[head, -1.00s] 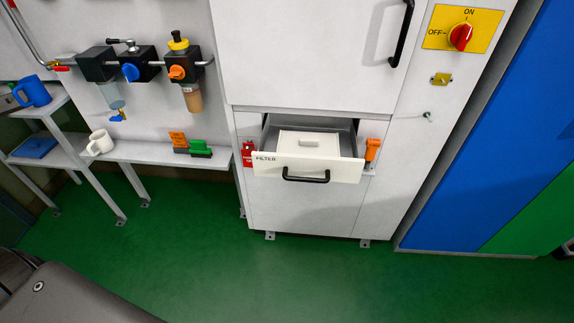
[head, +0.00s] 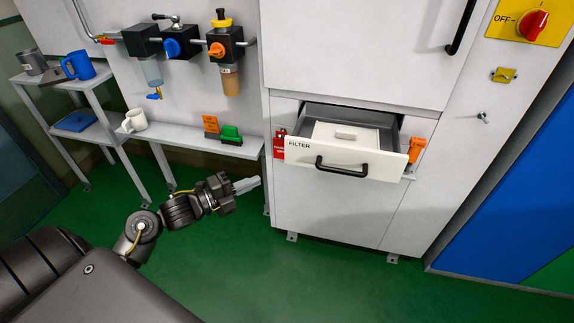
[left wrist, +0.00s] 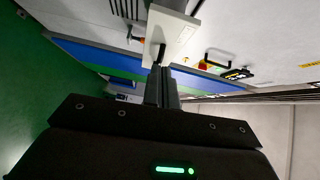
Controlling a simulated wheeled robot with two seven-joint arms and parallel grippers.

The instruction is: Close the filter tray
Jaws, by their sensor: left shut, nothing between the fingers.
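The filter tray (head: 390,166) is a white-fronted drawer marked FILTER, pulled out of the white cabinet, with a black bar handle (head: 341,167) on its front. A white block with a small grip, the filter (head: 345,136), lies inside it. My left gripper (head: 258,183) is shut and empty, in front of the cabinet to the left of the tray and apart from it. In the left wrist view the shut fingers (left wrist: 161,88) point toward the tray front (left wrist: 172,35). My right gripper is not in view.
An orange clip (head: 416,150) sits right of the tray and a red tag (head: 279,145) left of it. The green floor before the cabinet is clear.

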